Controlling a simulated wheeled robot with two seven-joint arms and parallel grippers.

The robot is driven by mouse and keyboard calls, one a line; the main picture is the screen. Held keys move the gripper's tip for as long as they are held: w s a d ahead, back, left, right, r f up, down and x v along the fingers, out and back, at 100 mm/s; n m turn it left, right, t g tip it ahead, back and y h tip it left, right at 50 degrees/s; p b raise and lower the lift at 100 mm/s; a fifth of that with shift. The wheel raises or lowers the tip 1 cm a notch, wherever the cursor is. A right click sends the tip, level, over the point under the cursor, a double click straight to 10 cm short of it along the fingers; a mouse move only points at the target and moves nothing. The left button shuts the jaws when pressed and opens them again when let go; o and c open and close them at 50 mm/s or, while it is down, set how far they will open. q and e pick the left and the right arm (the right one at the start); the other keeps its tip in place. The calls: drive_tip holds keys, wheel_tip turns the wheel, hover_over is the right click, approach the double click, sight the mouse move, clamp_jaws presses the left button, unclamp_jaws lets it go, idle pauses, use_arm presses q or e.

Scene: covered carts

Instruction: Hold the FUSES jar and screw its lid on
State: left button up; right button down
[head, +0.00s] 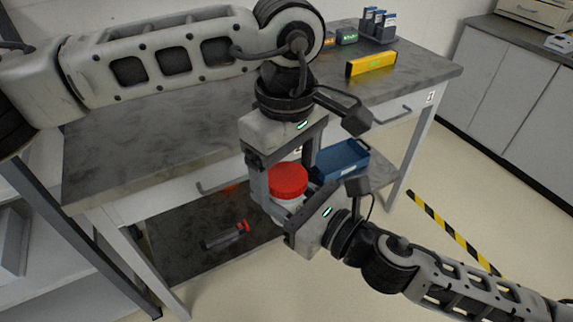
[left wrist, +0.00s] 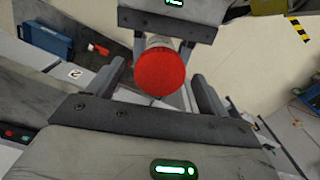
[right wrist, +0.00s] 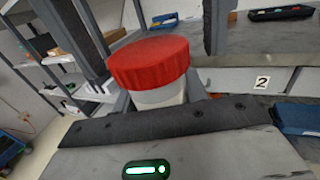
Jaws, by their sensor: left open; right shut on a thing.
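The jar (head: 286,204) has a whitish body and a ribbed red lid (head: 290,180) on its top. My right gripper (head: 282,212) is shut on the jar's body below the lid and holds it upright in the air, in front of the workbench. The red lid (right wrist: 150,62) sits over the white neck in the right wrist view; whether it is threaded tight I cannot tell. My left gripper (head: 285,178) is open and points down, its fingers on either side of the lid. The left wrist view shows the lid's top (left wrist: 160,72) between the fingers. No label text is readable.
The workbench (head: 150,165) stands behind, with a yellow level (head: 371,64) and a dark rack (head: 377,25) on top. A blue bin (head: 340,162) and a red-capped tube (head: 225,236) are on its lower shelf. Yellow-black tape (head: 450,234) marks the floor at right.

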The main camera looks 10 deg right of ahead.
use_arm(q)
drive_tip(key=shift+r, duration=0.1)
wheel_tip(320, 180, up, 12)
idle(0.4)
idle(0.4)
